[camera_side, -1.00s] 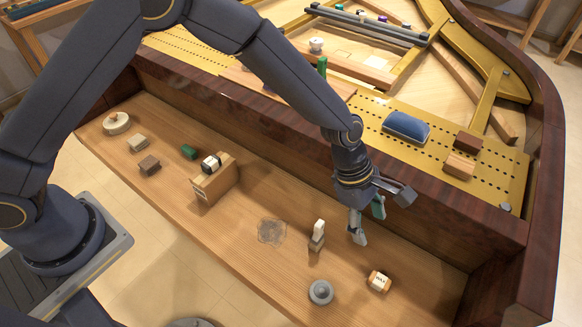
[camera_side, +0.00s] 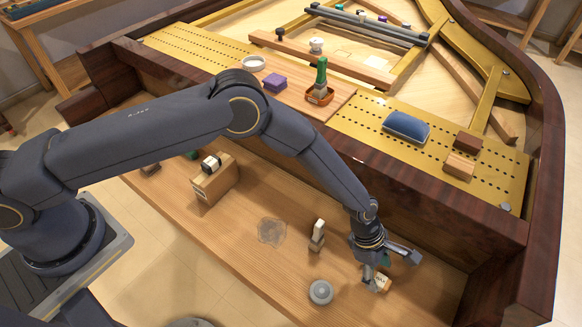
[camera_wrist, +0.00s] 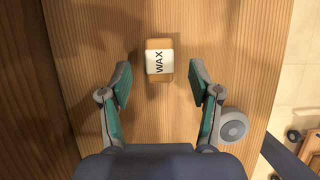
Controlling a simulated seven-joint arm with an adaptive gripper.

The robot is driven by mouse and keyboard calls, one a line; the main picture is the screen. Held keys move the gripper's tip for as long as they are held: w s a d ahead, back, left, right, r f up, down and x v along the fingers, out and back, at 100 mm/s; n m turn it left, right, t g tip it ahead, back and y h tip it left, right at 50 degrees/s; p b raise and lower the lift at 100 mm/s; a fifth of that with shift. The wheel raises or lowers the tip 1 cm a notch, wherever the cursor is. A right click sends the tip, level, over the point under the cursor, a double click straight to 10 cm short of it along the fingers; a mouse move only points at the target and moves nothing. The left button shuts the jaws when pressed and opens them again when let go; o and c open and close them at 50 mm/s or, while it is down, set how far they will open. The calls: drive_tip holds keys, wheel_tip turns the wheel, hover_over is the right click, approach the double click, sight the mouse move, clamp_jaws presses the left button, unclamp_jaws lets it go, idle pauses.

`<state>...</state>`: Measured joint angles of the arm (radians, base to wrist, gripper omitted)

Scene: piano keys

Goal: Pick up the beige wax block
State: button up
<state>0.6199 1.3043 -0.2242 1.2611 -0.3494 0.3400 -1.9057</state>
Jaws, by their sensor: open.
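The beige wax block (camera_wrist: 159,62) has a white label reading WAX and lies on the wooden shelf (camera_wrist: 75,25) in the wrist view. In the side view the wax block (camera_side: 382,284) is at the right end of the shelf, partly hidden by a finger. My gripper (camera_wrist: 158,82) is open and empty. Its two green-padded fingers point at the block from either side in the wrist view, with the block centred slightly ahead of the fingertips. In the side view my gripper (camera_side: 375,277) is low over the shelf, right at the block; I cannot tell whether it touches.
A grey round knob-topped object (camera_side: 320,292) lies left of the block. A small white-topped piece (camera_side: 318,236) stands further left, near a grey smudge (camera_side: 271,232). A wooden box (camera_side: 214,180) stands beyond. The dark piano rail (camera_side: 440,215) rises behind the shelf.

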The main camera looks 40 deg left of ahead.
sight(379, 279)
drive_tip(key=shift+x, duration=1.55)
drive_tip(key=shift+a+f, duration=0.1)
drive_tip(key=shift+a, duration=0.05)
drive_tip(key=shift+c, duration=0.4)
clamp_jaws()
